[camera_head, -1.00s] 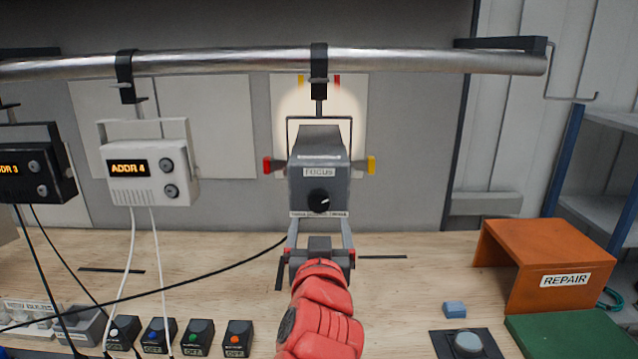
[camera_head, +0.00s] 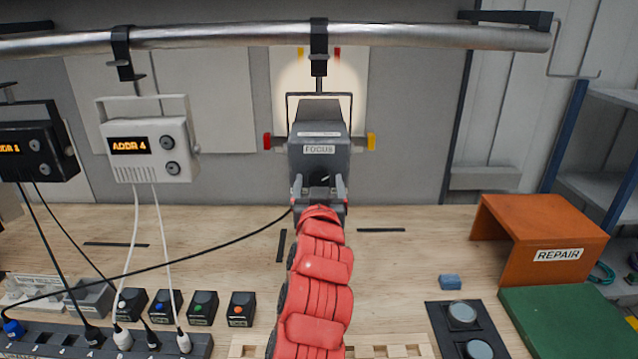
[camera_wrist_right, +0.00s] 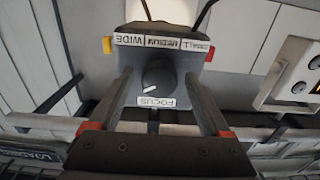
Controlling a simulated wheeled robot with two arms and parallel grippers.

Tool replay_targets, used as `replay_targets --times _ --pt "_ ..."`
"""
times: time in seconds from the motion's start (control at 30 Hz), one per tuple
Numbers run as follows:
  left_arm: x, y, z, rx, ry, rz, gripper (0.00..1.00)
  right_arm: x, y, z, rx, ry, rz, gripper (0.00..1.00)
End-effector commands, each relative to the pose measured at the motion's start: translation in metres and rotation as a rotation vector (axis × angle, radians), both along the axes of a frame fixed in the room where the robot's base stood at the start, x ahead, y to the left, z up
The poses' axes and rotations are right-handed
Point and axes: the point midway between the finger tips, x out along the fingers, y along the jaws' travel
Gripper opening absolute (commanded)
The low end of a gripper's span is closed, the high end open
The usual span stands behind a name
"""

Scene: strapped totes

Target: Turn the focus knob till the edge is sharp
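The grey lamp (camera_head: 320,160) hangs from the metal pipe and bears a FOCUS label. Its black focus knob (camera_head: 323,179) is partly hidden by my gripper in the head view. In the right wrist view the knob (camera_wrist_right: 158,77) shows a white pointer line, with size labels on the lamp beside it. My right gripper (camera_head: 319,184) is open, one finger on each side of the knob, with gaps visible in the wrist view (camera_wrist_right: 158,80). The pool of light (camera_head: 287,82) on the wall panel behind the lamp has a soft, blurred edge. My left gripper is not in view.
A white ADDR 4 lamp (camera_head: 150,150) and a black lamp (camera_head: 35,152) hang to the left, with cables down to a power strip (camera_head: 60,338). Small switch boxes (camera_head: 202,307) stand on the bench. An orange REPAIR stand (camera_head: 540,225) is at right. The bench middle is mostly clear.

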Motion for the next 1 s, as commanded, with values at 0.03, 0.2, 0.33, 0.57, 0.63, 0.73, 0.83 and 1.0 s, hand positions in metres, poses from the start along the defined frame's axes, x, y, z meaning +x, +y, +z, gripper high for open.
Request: replay_targets --times 0.03,0.2,0.33,0.57,0.63,0.73,0.83,1.0 --pt "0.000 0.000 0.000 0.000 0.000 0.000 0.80 0.000 0.000 0.000 0.000 0.000 0.000 0.70" --pt "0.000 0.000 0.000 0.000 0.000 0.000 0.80 0.000 0.000 0.000 -0.001 0.000 0.000 0.40" --pt "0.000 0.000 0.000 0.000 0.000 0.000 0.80 0.000 0.000 0.000 -0.001 0.000 0.000 0.16" --pt "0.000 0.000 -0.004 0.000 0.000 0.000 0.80 0.000 0.000 -0.001 0.039 -0.002 -0.001 0.03" --pt "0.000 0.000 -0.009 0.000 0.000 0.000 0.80 -0.001 0.000 -0.001 0.101 -0.005 -0.002 0.04" --pt "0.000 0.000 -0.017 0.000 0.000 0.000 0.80 0.000 0.000 -0.002 0.207 -0.005 -0.003 0.04" --pt "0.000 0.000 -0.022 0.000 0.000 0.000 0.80 -0.001 0.000 0.000 0.294 -0.008 -0.001 0.04" --pt "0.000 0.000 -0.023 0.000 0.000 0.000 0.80 0.000 0.000 0.001 0.351 -0.003 -0.002 0.03"
